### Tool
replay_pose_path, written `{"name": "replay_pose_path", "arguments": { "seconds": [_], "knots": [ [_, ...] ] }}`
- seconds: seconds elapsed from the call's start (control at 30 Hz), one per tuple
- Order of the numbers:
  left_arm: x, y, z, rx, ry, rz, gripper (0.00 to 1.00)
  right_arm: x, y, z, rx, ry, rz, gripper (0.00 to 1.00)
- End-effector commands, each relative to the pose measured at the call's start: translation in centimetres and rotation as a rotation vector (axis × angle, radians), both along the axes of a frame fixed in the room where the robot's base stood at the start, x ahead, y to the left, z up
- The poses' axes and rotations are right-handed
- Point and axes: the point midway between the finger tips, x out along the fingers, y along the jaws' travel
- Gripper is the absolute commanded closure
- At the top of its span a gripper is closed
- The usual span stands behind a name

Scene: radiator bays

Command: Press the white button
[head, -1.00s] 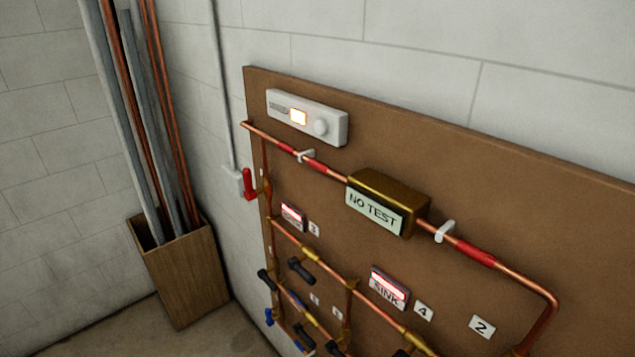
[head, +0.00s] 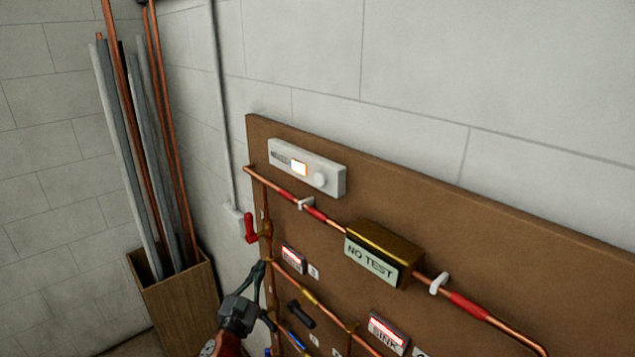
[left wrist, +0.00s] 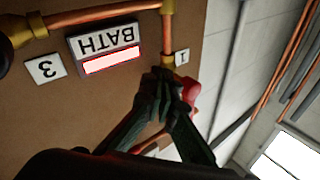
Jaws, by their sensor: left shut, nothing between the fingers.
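A white control box (head: 334,181) is mounted near the top left of the brown board. It has a small lit screen (head: 299,168) and a round white button (head: 320,179) at its right end. My left gripper (head: 259,268) is below and left of the box, close to the board's left edge and apart from the button. Its fingers are shut and empty. In the left wrist view its fingertips (left wrist: 161,76) are by a copper pipe and the upside-down BATH sign (left wrist: 105,45); the button is not seen there. My right gripper is out of view.
A red lever handle (head: 250,228) sticks out just above my left gripper. A wooden bin (head: 181,308) of pipes stands left. The wall above is clear.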

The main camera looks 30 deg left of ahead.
Motion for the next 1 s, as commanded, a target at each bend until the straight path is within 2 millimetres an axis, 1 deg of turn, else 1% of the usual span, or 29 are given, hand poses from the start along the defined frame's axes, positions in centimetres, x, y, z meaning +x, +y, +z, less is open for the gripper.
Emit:
{"name": "replay_pose_path", "arguments": {
  "seconds": [0.03,0.07,0.1,0.17,0.2,0.27,0.3,0.4,0.5,0.6,0.7,0.8,1.0],
  "knots": [
    [-0.3,-0.8,3.7,0.022,-0.061,-0.021,1.0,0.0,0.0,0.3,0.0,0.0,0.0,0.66],
    [-0.6,-1.3,5.6,0.031,-0.095,-0.035,1.0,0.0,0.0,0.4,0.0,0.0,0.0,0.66],
    [-1.0,-2.0,8.2,0.047,-0.143,-0.052,1.0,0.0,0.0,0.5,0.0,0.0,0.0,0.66],
    [-1.8,-3.1,11.9,0.072,-0.213,-0.082,1.0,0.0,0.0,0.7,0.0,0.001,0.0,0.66],
    [-2.4,-4.0,14.4,0.09,-0.26,-0.105,1.0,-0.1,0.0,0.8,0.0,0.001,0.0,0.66],
    [-3.6,-5.4,18.0,0.118,-0.329,-0.139,1.0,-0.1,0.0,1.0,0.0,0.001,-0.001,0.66],
    [-4.4,-6.4,20.2,0.138,-0.371,-0.162,1.0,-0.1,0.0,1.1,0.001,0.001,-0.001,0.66],
    [-6.6,-8.8,24.9,0.185,-0.468,-0.221,1.0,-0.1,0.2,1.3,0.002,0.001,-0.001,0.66],
    [-8.7,-10.9,28.3,0.227,-0.542,-0.271,1.0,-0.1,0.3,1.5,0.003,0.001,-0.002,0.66],
    [-10.2,-12.5,30.5,0.258,-0.592,-0.308,1.0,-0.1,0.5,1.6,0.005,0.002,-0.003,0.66],
    [-11.1,-13.4,31.6,0.277,-0.618,-0.328,1.0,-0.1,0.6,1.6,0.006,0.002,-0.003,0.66],
    [-11.5,-13.7,32.0,0.283,-0.628,-0.336,1.0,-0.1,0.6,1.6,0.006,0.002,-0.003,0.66],
    [-11.4,-13.7,31.9,0.283,-0.628,-0.336,1.0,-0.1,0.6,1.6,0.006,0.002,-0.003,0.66]
  ]
}}
